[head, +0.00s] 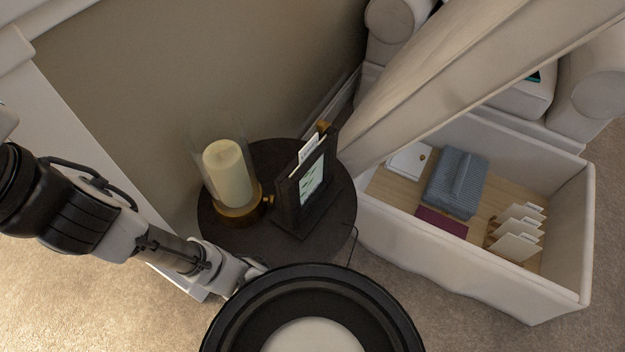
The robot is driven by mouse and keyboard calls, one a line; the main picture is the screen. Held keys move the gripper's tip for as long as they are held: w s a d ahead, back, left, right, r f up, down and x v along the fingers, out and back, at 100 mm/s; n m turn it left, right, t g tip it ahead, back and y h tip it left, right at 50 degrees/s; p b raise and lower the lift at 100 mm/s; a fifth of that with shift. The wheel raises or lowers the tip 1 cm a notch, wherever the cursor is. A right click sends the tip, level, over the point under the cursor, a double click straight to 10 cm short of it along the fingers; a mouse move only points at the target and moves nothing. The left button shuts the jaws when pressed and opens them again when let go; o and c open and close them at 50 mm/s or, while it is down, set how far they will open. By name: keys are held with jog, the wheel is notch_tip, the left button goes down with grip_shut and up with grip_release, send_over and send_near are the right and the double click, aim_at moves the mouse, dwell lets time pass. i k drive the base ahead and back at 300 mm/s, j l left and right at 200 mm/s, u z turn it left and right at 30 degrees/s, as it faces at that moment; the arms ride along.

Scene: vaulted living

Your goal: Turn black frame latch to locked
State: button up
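The black frame (287,199) stands upright on a dark round side table (222,243), with a greenish picture facing right and pale cards at its back. A small brass piece (267,201) shows at its lower left side, and another brass piece (324,127) at its far top corner. I cannot tell which is the latch or how it is set. My gripper (255,270) is low at the table's near left edge, apart from the frame. Its fingers are small and partly hidden, so their opening is unclear.
A candle (228,172) in a clear glass cylinder with a brass base stands close left of the frame. A cream open box (440,262) at right holds a folded grey cloth (456,182), a maroon item (441,222) and several cards. A thick beige diagonal piece (440,85) passes behind the frame.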

aim_at(322, 126)
jog(key=l, duration=0.45)
jog(key=k+l+u, duration=0.15)
jog(key=l, duration=0.75)
jog(key=k+l+u, duration=0.1)
jog(key=k+l, duration=0.15)
jog(key=l, duration=0.1)
